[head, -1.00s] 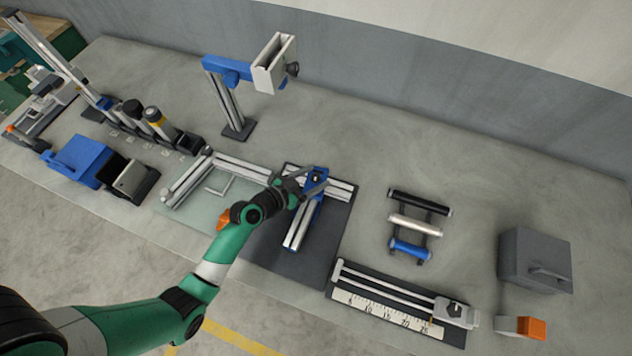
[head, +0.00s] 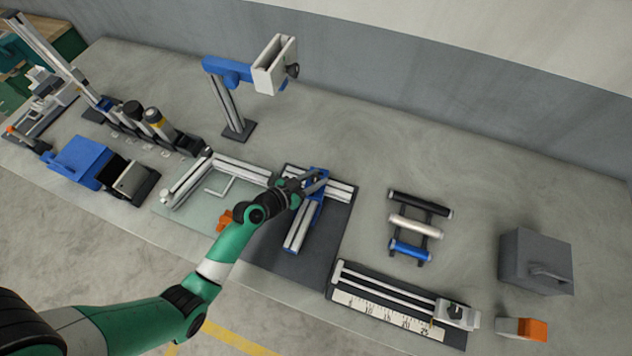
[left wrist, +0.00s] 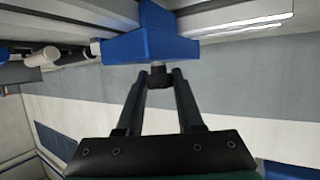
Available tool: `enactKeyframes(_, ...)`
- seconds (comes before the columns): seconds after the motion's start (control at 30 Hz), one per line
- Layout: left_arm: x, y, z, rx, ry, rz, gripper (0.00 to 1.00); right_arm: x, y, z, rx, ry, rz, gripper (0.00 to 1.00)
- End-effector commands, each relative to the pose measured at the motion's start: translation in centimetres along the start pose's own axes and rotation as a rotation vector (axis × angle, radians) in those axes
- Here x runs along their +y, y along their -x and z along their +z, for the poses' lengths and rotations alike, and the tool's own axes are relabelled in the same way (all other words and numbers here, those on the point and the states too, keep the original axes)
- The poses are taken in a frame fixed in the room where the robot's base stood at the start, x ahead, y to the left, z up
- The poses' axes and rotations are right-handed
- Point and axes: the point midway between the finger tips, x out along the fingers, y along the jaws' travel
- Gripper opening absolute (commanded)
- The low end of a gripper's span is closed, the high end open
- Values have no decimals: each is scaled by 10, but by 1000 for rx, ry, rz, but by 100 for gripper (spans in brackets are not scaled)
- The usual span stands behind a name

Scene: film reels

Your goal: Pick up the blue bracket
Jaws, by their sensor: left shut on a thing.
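The blue bracket (head: 317,208) sits on the T-shaped assembly of pale aluminium profiles on the dark mat, where the two profiles meet. In the left wrist view its blue block (left wrist: 150,48) fills the top middle, with a short dark stub on its near face. My left gripper (head: 319,182) is over the bracket. In the left wrist view its fingertips (left wrist: 159,80) are closed around the dark stub. In the head view the fingers hide part of the bracket's top. I cannot tell whether it is lifted. My right gripper is not in view.
A glass plate with a profile corner (head: 222,170) lies left of the mat (head: 341,228). A rack of rollers (head: 414,225) and a ruler slide (head: 395,305) are on the right, with a grey box (head: 535,260) beyond. A blue-armed stand (head: 232,105) rises behind.

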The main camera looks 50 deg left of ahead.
Motion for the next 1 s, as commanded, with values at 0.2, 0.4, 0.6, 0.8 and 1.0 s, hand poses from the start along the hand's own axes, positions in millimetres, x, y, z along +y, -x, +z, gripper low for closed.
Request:
enactKeyframes(0.2,0,1,-4,3,-1,-1,0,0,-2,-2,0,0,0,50)
enactKeyframes(0.4,0,11,-29,5,-2,0,0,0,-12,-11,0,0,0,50)
enactKeyframes(0.6,7,61,-60,4,-1,-2,0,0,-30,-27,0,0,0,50)
enactKeyframes(0.8,20,123,-67,-2,2,-3,0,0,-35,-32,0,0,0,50)
enactKeyframes(1.0,28,164,-67,-1,2,-2,0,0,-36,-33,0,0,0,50)
